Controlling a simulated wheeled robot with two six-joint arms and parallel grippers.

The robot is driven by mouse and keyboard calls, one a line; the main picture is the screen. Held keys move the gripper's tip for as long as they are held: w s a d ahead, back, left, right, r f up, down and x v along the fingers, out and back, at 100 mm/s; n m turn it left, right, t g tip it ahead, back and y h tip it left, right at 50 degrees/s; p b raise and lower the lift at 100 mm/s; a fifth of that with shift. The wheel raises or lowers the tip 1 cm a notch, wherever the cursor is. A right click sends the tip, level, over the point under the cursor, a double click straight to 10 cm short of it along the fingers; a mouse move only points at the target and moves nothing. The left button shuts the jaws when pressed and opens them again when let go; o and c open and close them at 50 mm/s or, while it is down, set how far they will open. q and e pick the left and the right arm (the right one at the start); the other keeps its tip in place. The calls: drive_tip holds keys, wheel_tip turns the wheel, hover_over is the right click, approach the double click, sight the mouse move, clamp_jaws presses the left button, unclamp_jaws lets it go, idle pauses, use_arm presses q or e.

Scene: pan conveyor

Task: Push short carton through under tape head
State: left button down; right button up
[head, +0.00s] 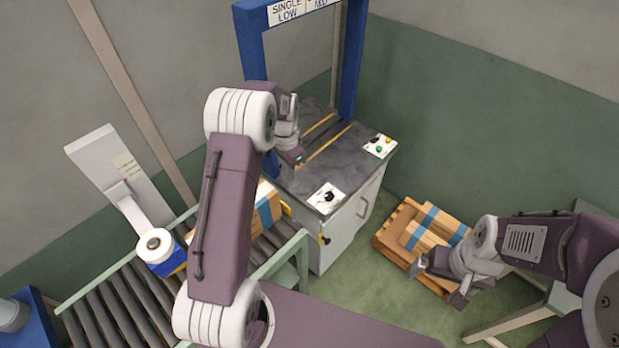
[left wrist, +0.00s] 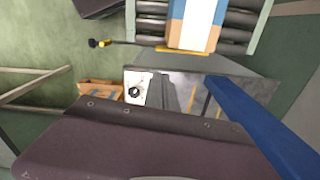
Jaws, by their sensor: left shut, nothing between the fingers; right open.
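A brown carton with a blue tape stripe (head: 266,209) sits on the roller conveyor, partly hidden behind my left arm. It also shows at the top of the left wrist view (left wrist: 176,38), on the rollers by a yellow bar. The tape head seems to be the white roll on a blue block (head: 156,244) beside the rollers, carried by a pale arm. My left gripper (head: 297,159) is shut and empty over the dark worktop, beyond the carton and apart from it. My right gripper (head: 438,284) is open and empty, above the pallet side on the right.
A blue frame (head: 354,60) with signs stands over the grey worktop (head: 330,172). Control plates (head: 379,146) sit on the worktop. A wooden pallet with cartons (head: 425,228) lies on the floor at right. Green rails (head: 280,258) edge the conveyor.

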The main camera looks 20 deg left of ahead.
use_arm(q)
drive_tip(key=f+p, duration=0.1)
drive_tip(key=f, duration=0.2)
drive_tip(key=s+a+f+p, duration=0.1)
drive_tip(key=f, duration=0.2)
drive_tip(key=a+f, duration=0.1)
drive_tip(key=f, duration=0.2)
drive_tip(key=shift+s+f+p, duration=0.3)
drive_tip(key=shift+s+p, duration=0.05)
drive_tip(key=shift+p, duration=0.05)
drive_tip(key=shift+s+f, duration=0.15)
use_arm(e)
drive_tip(key=r, duration=0.3)
drive_tip(key=shift+w+d+r, duration=0.1)
drive_tip(key=shift+d+r, duration=0.15)
drive_tip(key=shift+r, duration=0.05)
